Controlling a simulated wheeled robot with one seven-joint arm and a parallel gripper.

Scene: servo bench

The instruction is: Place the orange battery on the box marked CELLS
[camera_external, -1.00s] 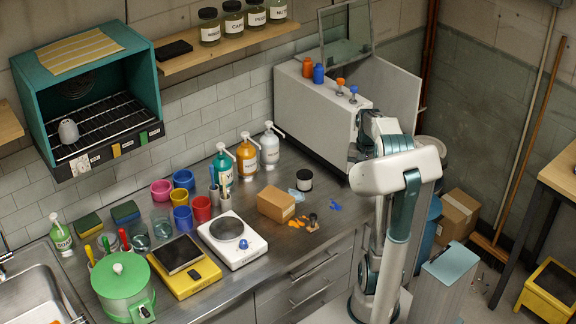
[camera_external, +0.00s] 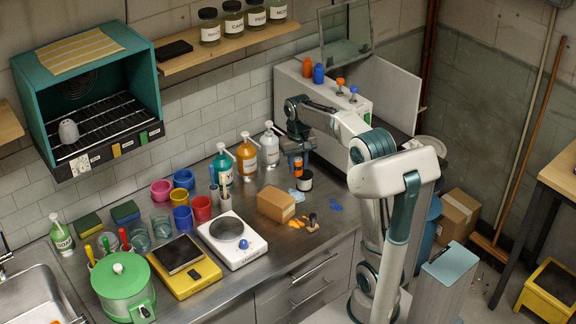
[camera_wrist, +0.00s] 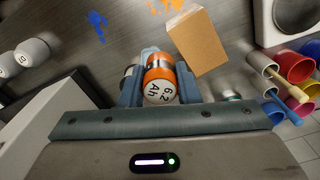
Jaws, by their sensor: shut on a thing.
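My gripper (camera_external: 299,158) is shut on the orange battery (camera_external: 298,167), holding it upright near the back right of the bench. I cannot tell the battery's height above the bench.
A black-and-white jar (camera_external: 305,182) stands close to the battery. Pump bottles (camera_external: 269,147) are to its left, and a white cabinet (camera_external: 318,100) is behind it. Orange and blue pieces (camera_external: 335,205) lie beside the box. A white scale (camera_external: 233,241) stands left of the box.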

